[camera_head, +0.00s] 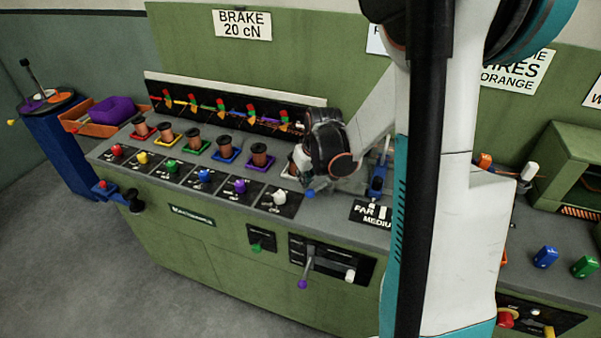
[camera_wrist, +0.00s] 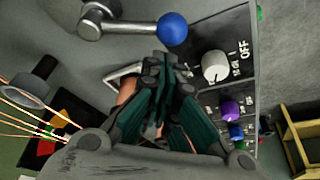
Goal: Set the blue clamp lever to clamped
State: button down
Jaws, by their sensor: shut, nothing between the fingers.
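The clamp lever shows in the wrist view as a grey metal arm with a blue ball knob (camera_wrist: 172,29) at the top, pointing right from a round metal hub. In the head view its blue ball (camera_head: 310,194) shows just below my gripper (camera_head: 306,180), and my arm hides most of the rest. My gripper (camera_wrist: 166,70) is shut and empty in the wrist view, its fingertips a little below the lever arm and blue ball, apart from them in the picture. I cannot read any clamp marking at the lever.
A white knob (camera_wrist: 215,66) beside an OFF label is close right of the fingers. Copper spools (camera_head: 193,138) and coloured knobs line the green bench. A blue device (camera_head: 377,182) with an upright handle stands right of my gripper.

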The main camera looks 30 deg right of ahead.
aim_at(310, 190)
jog(key=shift+s, duration=0.25)
jog(key=shift+s+a+n, duration=0.1)
jog(key=shift+s+n, duration=0.35)
jog(key=shift+n, duration=0.15)
dwell(0.3)
jog(key=shift+s+n+y, duration=0.4)
jog(key=shift+n, duration=0.2)
jog(key=s+n+y, duration=0.1)
jog(key=s+n, duration=0.1)
jog(key=n, duration=0.1)
jog(key=shift+s, duration=0.15)
jog(key=s+n, duration=0.1)
jog(key=n, duration=0.1)
jog(key=s+d+n+g+y, duration=0.1)
jog(key=n, duration=0.2)
jog(key=shift+s+d+b, duration=0.2)
jog(key=shift+s+b, duration=0.1)
jog(key=shift+s, duration=0.1)
jog(key=shift+s+d+n+g+y, duration=0.3)
jog(key=shift+s, duration=0.1)
